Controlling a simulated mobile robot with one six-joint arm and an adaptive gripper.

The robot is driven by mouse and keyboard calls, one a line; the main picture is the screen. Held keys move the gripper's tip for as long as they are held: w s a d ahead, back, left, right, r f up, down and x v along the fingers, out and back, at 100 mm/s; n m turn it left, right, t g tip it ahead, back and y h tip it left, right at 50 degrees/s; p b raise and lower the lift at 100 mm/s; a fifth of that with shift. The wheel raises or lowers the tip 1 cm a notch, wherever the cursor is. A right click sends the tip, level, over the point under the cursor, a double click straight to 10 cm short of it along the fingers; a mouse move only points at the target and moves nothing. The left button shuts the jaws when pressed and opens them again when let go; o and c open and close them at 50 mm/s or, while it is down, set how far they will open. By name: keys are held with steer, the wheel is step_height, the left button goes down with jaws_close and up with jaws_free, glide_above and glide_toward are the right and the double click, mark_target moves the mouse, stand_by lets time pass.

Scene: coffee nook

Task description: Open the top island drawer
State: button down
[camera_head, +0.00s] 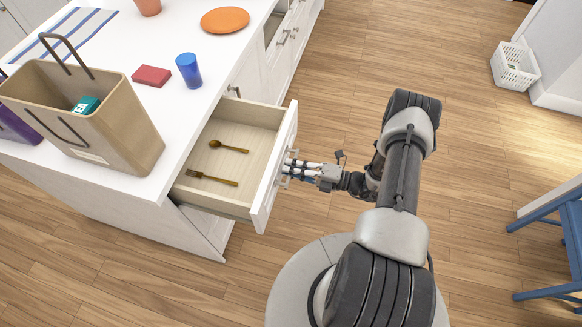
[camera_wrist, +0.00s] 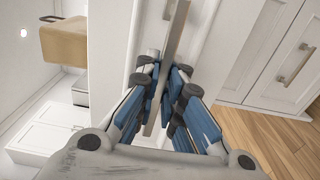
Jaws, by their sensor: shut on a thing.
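The top island drawer (camera_head: 205,203) is pulled out from the white island, and its pale wooden inside shows. A brown spoon (camera_head: 229,146) and a brown fork (camera_head: 212,178) lie apart in it. My gripper (camera_head: 290,168) is at the outer side of the drawer front (camera_head: 274,172). In the wrist view, my gripper's blue-padded fingers (camera_wrist: 166,98) are shut on the drawer's metal handle (camera_wrist: 172,50), one on each side of the bar. Part of the handle is hidden by the fingers.
On the island top (camera_head: 165,112) stand a tan bag (camera_head: 115,120), a red block (camera_head: 151,76), a blue cup (camera_head: 189,70) and an orange plate (camera_head: 225,20). A blue chair (camera_head: 570,235) is at the right. A white basket (camera_head: 514,66) stands on the floor. Wooden floor between is clear.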

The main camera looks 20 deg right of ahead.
steer(key=c, duration=1.7)
jaws_free()
steer(key=shift+d, duration=0.1)
steer(key=v, duration=1.1)
steer(key=shift+s+d, duration=0.3)
